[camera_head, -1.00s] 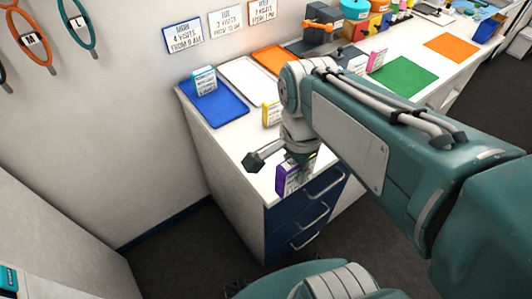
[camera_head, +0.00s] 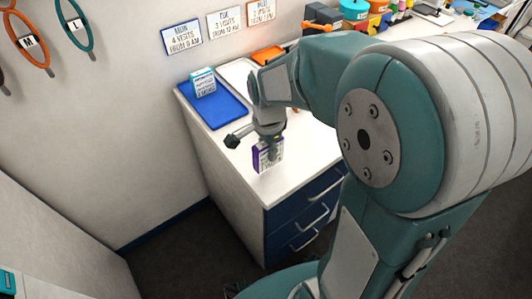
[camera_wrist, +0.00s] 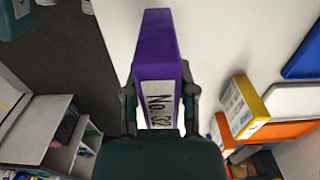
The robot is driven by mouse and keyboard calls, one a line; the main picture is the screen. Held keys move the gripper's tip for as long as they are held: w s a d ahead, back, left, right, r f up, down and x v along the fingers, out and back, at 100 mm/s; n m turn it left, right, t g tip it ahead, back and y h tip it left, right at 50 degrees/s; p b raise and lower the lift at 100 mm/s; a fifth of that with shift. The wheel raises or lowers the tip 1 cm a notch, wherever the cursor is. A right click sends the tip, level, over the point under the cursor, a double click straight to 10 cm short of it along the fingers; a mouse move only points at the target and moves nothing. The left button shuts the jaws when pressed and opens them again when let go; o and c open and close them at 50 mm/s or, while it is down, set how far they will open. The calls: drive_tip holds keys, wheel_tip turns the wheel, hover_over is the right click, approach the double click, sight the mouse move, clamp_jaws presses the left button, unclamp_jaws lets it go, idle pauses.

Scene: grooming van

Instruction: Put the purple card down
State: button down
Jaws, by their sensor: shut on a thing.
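The purple card (camera_head: 262,158) is a small box-like block with a white label. In the wrist view the purple card (camera_wrist: 157,50) stands out between my fingers, and its label reads "No. 32". My gripper (camera_head: 268,143) points down over the front left part of the white counter (camera_head: 302,168) and is shut on the card. The wrist view shows both fingers of my gripper (camera_wrist: 158,105) against the card's sides. The card is upright at or just above the countertop; I cannot tell if it touches.
A blue mat (camera_head: 222,112) with a teal-topped card (camera_head: 203,82) on it lies at the back left. A yellow card (camera_wrist: 240,105) stands near my gripper. A white tray (camera_head: 238,73) and an orange mat (camera_head: 268,55) lie farther back. The counter's front edge is close.

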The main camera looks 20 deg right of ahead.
sight(267, 158)
drive_tip(key=shift+w+f, duration=0.15)
drive_tip(key=shift+f, duration=0.8)
drive_tip(key=shift+w+f, duration=0.1)
drive_tip(key=shift+f, duration=0.8)
drive_tip(key=shift+c, duration=2.1)
unclamp_jaws()
drive_tip(key=shift+f, duration=0.1)
